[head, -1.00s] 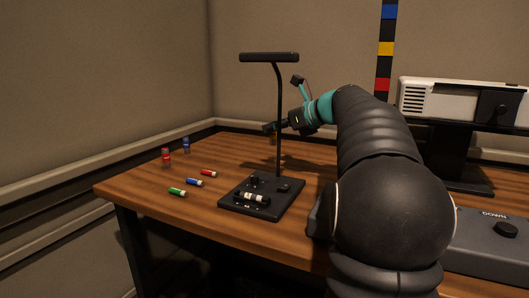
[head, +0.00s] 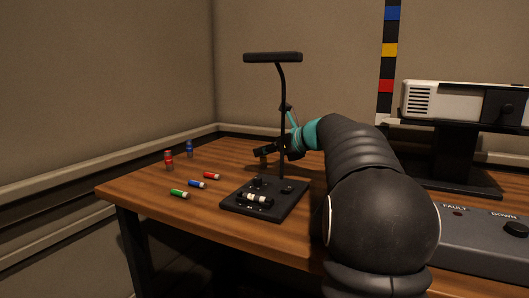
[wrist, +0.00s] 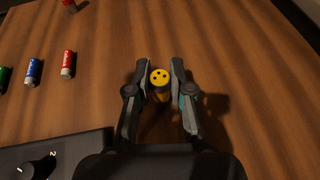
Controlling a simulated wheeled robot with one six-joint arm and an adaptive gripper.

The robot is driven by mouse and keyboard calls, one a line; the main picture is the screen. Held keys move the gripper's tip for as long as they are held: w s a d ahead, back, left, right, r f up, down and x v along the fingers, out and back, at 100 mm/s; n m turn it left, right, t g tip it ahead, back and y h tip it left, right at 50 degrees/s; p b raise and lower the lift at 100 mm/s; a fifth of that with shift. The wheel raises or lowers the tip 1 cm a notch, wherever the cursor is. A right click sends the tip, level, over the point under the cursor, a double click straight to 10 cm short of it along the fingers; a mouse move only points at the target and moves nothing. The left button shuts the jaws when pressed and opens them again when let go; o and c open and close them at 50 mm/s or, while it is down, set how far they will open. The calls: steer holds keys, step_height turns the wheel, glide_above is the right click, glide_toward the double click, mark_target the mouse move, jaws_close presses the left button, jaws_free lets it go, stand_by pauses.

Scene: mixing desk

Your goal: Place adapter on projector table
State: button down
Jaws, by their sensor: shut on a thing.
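A small cylinder with a yellow top with dark holes (wrist: 160,77) stands between my fingers in the wrist view; it seems to be the adapter. My gripper (wrist: 159,69) is shut on it, one finger on each side. I cannot tell if its base touches the wood. In the head view my gripper (head: 266,151) is low over the wooden desk (head: 150,192), behind the lamp-like stand, and the cylinder cannot be made out. A white projector (head: 455,101) sits on a black stand (head: 455,155) at the right; no separate projector table is clear.
The lamp-like stand (head: 282,95) rises from a black knobbed panel (head: 250,210) near my arm. Red (head: 168,161) and blue (head: 190,149) cylinders stand at the left. Red, blue (head: 198,184) and green batteries lie in front. A grey control box (head: 485,238) is at right.

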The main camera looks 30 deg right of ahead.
steer(key=shift+f, duration=0.1)
steer(key=c, duration=1)
jaws_free()
steer(key=shift+c, duration=0.2)
steer(key=shift+s+d+r, duration=0.15)
steer(key=shift+s+r, duration=0.1)
steer(key=shift+r, duration=0.05)
steer(key=p+v, duration=0.1)
steer(key=v, duration=1)
steer(key=shift+s+p, duration=0.15)
steer(key=shift+p, duration=0.2)
